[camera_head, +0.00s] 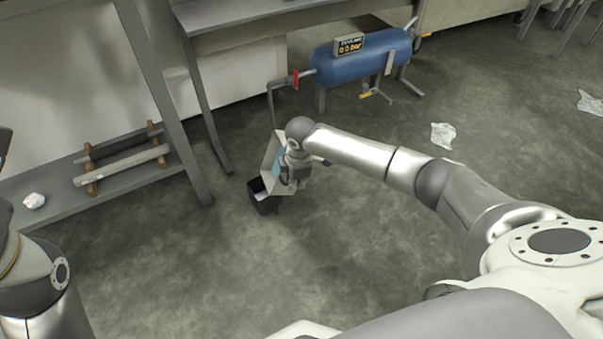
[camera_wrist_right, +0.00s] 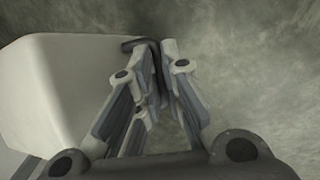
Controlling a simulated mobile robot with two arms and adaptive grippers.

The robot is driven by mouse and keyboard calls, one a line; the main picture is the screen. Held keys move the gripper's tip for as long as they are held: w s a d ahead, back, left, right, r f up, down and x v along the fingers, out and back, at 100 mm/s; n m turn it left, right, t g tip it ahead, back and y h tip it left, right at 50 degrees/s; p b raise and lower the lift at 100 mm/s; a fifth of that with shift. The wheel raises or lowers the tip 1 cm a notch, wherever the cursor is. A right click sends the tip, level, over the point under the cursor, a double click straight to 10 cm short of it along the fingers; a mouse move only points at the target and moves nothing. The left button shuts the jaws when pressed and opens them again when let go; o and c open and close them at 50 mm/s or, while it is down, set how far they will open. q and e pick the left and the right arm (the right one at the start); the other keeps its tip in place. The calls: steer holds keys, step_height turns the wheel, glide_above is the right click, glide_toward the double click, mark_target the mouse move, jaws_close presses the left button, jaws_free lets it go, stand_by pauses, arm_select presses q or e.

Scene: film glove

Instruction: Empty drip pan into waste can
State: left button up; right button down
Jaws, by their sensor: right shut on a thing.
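The drip pan (camera_head: 269,150) is a pale tray with a light blue patch on its inner face. It is steeply tilted above the small black waste can (camera_head: 263,204), which stands on the floor. My right gripper (camera_head: 291,180) is shut on the pan's dark handle and covers part of the pan. In the right wrist view, the pan (camera_wrist_right: 55,85) fills the left side, and the gripper's fingertips (camera_wrist_right: 158,48) close around the dark handle. I cannot tell whether pan and can touch. My left arm shows at the lower left, but its gripper is out of view.
A blue tank (camera_head: 360,62) with a gauge display stands behind the can. A grey shelf (camera_head: 130,190) with two rollers and crumpled paper (camera_head: 34,200) is at left. Crumpled film (camera_head: 443,135) lies on the floor at right. The floor in front of the can is clear.

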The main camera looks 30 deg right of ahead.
mark_target(283, 185)
steer(key=a+h, duration=0.2)
steer(key=h, duration=0.1)
steer(key=shift+w+a+f, duration=0.2)
steer(key=shift+w+a, duration=0.1)
steer(key=shift+a, duration=0.1)
steer(key=shift+a+f+g+h+b, duration=0.3)
steer(key=shift+a+h+b, duration=0.1)
steer(key=shift+h+b, duration=0.3)
steer(key=shift+w+a+r+h+b, duration=0.1)
steer(key=shift+a+h+b, duration=0.15)
steer(key=shift+h+b, duration=0.05)
steer(key=shift+r+n, duration=0.15)
steer(key=shift+n, duration=0.25)
